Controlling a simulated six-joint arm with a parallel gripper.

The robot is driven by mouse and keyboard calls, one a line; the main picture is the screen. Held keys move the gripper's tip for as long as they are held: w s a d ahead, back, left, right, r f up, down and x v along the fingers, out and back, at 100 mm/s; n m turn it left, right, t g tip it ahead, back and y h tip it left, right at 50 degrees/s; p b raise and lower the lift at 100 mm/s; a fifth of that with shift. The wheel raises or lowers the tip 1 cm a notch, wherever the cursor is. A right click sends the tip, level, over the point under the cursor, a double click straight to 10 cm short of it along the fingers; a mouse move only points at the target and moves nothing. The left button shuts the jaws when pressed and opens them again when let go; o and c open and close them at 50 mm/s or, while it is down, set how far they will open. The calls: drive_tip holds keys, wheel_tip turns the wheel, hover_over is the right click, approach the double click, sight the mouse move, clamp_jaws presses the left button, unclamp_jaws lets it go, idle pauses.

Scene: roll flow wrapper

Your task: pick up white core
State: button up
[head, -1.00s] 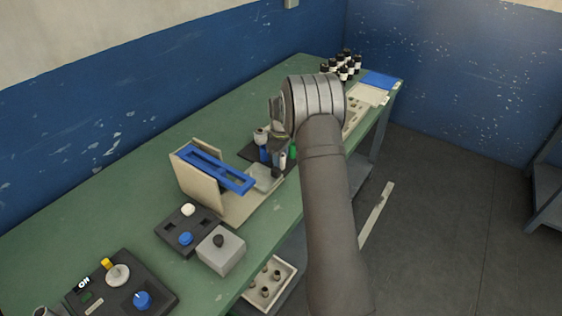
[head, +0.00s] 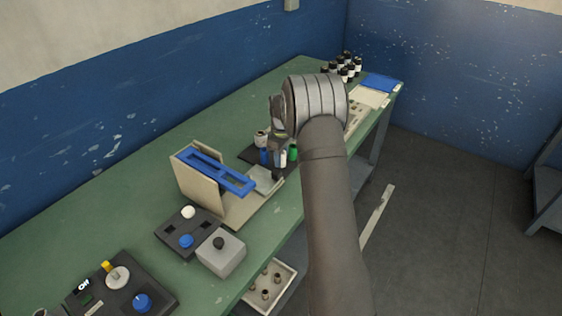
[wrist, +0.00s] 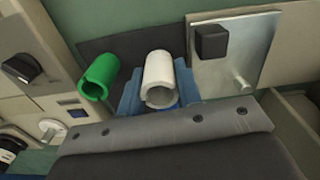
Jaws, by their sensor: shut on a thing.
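The white core (wrist: 158,75) is a short hollow tube, held between the blue fingers of my gripper (wrist: 160,93) in the wrist view. My gripper is shut on it. The core also shows as a small white piece in the head view (head: 283,159), beside my wrist. A green core (wrist: 98,78) stands to its left in the wrist view, apart from the fingers; it also shows in the head view (head: 293,153). A blue core (head: 264,157) is to the left in the head view. I cannot tell whether the white core is clear of the dark tray.
A metal plate with a black knob (wrist: 211,42) is close to the right of the white core. In the head view, a beige stand with a blue frame (head: 215,172) is nearer on the green bench (head: 120,190). Dark bottles (head: 345,66) stand at the far end.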

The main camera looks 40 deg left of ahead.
wheel_tip(320, 180, up, 2)
drive_tip(key=shift+r, duration=0.1)
drive_tip(key=w+d+r, duration=0.2)
drive_tip(key=d+r, duration=0.4)
drive_tip(key=d, duration=0.5)
drive_tip(key=n, duration=0.2)
hover_over(250, 174)
drive_tip(key=shift+w+f, duration=0.1)
drive_tip(key=shift+f, duration=2.1)
drive_tip(key=shift+f, duration=1.2)
drive_tip(key=shift+f, duration=0.75)
drive_tip(key=shift+f, duration=0.2)
